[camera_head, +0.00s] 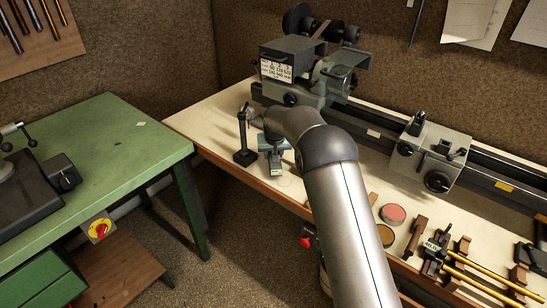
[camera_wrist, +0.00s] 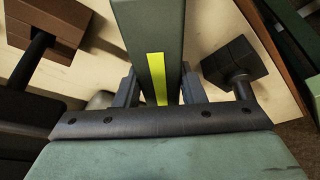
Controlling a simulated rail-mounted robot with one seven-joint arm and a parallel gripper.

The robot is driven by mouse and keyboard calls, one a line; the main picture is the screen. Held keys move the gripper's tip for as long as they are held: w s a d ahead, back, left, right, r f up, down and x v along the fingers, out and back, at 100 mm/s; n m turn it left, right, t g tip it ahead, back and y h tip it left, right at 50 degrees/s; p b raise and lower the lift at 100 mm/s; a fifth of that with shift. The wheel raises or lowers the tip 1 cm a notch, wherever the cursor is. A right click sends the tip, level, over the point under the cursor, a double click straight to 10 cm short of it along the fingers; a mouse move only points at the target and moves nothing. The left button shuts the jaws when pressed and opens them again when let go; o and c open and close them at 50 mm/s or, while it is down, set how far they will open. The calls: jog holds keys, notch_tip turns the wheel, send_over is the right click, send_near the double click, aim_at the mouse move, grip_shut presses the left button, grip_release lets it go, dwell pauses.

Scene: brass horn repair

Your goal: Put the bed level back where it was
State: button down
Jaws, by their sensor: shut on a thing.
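The bed level (camera_wrist: 148,30) is a grey-green bar with a yellow strip, seen end-on to the wrist in the wrist view. My gripper (camera_wrist: 158,88) is shut on it, with one dark finger on each side. In the head view my gripper (camera_head: 274,152) is over the front left part of the cream lathe bench (camera_head: 210,118). My arm and hand hide most of the level there. I cannot tell whether the level touches the bench top.
A small dark stand with a post (camera_head: 245,156) is close to the left of my gripper. The lathe headstock (camera_head: 300,75) is behind, and the carriage (camera_head: 432,155) is to the right. Round tins (camera_head: 393,214) and brown blocks lie at the front right. A green table (camera_head: 90,150) stands left across a gap.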

jog(key=shift+f, duration=1.15)
jog(key=shift+f, duration=0.2)
jog(key=c, duration=0.9)
grip_release()
jog(key=shift+r, duration=0.1)
